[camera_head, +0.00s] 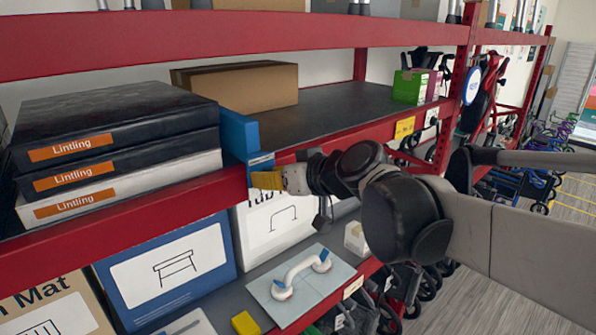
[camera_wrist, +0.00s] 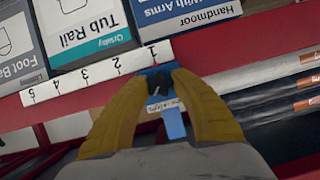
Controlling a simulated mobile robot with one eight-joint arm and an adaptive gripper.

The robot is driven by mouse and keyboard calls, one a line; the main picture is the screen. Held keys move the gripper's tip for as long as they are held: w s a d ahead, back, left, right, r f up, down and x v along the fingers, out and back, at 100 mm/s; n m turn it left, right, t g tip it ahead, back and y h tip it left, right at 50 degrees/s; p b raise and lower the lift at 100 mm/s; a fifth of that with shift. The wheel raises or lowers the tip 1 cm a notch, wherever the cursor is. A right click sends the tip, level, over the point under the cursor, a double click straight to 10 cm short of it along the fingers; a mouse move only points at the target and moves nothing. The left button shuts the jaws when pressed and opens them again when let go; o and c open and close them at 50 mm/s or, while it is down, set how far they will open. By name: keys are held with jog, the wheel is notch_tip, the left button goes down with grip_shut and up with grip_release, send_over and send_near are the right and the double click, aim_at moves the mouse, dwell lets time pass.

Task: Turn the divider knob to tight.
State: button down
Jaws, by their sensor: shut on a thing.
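The blue divider (camera_head: 238,135) stands on the red-edged shelf, to the right of the stacked black and white boxes. Its front clip reaches down over the shelf's front edge. In the wrist view the divider's blue front part (camera_wrist: 173,123) shows between my yellow fingers. The dark knob (camera_wrist: 159,87) sits between the fingertips with a pale mark on it. A small white label with print too small to read lies just below it. My gripper (camera_head: 266,180) is at the divider's front, its fingers closed around the knob. In the head view the fingers hide the knob.
Boxes marked Lintling (camera_head: 115,160) are stacked left of the divider. A cardboard box (camera_head: 243,86) and a green box (camera_head: 409,87) stand farther along the shelf. A white numbered strip (camera_wrist: 88,77) runs along the shelf edge. A grab-rail display (camera_head: 301,283) lies on the shelf below.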

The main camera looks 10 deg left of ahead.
jog(key=m+g+y+b, duration=0.1)
jog(key=m, duration=0.1)
jog(key=m+y+b, duration=0.1)
jog(key=b, duration=0.1)
jog(key=shift+w+f+m+g+b, duration=0.1)
jog(key=shift+f+m+g+b, duration=0.1)
jog(key=shift+m+g+b, duration=0.15)
jog(key=m+g+y+b, duration=0.1)
jog(key=m+y+b, duration=0.1)
jog(key=m+b, duration=0.1)
jog(key=shift+d+m, duration=0.1)
jog(key=shift+m, duration=0.55)
jog(key=m+y+b, duration=0.2)
jog(key=m+b, duration=0.2)
jog(key=shift+f+m, duration=0.1)
jog(key=shift+m, duration=0.2)
jog(key=m+y+b, duration=0.1)
jog(key=m, duration=0.1)
jog(key=m+t+y+b, duration=0.1)
jog(key=m, duration=0.2)
jog(key=shift+b, duration=0.4)
jog(key=shift+m, duration=0.3)
jog(key=c, duration=1)
grip_release()
